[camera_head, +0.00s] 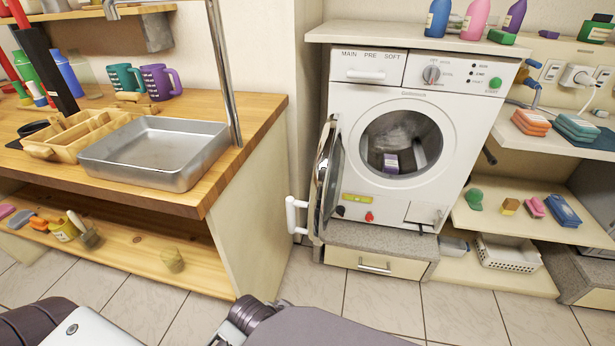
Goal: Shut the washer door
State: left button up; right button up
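The white washer (405,130) stands on a grey-topped base with a drawer, right of centre. Its round door (328,180) is open, swung out at the left side of the opening and seen nearly edge-on. A white handle (292,215) sticks out on the door's left side. The round drum opening (402,143) is uncovered, and a small purple and white item (390,162) lies inside. Parts of my own arms show at the bottom edge, apart from the door. Neither of my grippers can be made out in this view.
A wooden bench (262,108) with a metal tray (160,148) stands left of the washer, its corner near the door handle. Shelves (530,215) with small items stand to the right. The tiled floor (375,305) in front of the washer is clear.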

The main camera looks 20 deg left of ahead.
aim_at(321, 206)
jog(key=k+j, duration=0.1)
jog(key=j, duration=0.3)
jog(key=j+z, duration=0.1)
jog(key=j, duration=0.25)
jog(key=k+j, duration=0.15)
jog(key=j, duration=0.25)
jog(key=k+j+z, duration=0.1)
jog(key=j, duration=0.25)
jog(key=k+l+z, duration=0.15)
jog(key=l+z, duration=0.15)
jog(key=l, duration=0.2)
jog(key=l+z, duration=0.25)
jog(key=l, duration=0.3)
jog(key=k, duration=0.05)
